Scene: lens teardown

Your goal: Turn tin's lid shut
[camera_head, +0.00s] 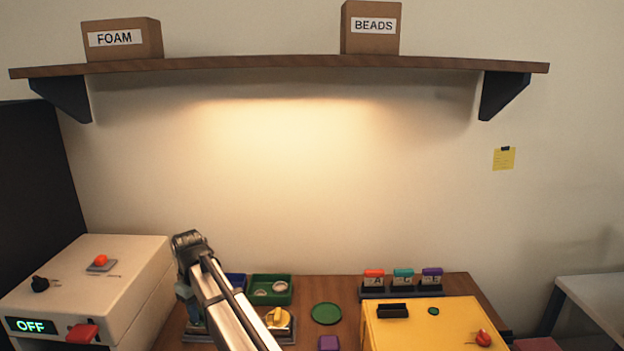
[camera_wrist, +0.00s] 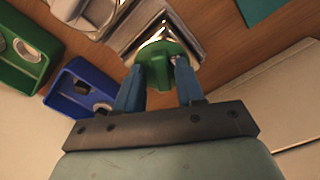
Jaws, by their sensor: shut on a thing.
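A green lid (camera_wrist: 155,50) with a raised grip bar sits between my gripper's blue fingers in the wrist view. My gripper (camera_wrist: 160,88) is shut on this bar. Below the lid is a shiny metal rim, seen only in part, which seems to be the tin; it stands in a grey angular holder (camera_wrist: 192,30). I cannot tell how far the lid is turned. In the head view my arm covers most of this spot, and only the edge of a grey base (camera_head: 192,336) shows beside it.
A blue tray (camera_wrist: 60,103) and a green tray (camera_wrist: 48,45) with metal parts lie left of my gripper. In the head view, a yellow-topped fixture (camera_head: 279,318), a green disc (camera_head: 326,313) and a yellow box (camera_head: 415,325) are right of my arm. A white OFF-display machine (camera_head: 130,262) stands left.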

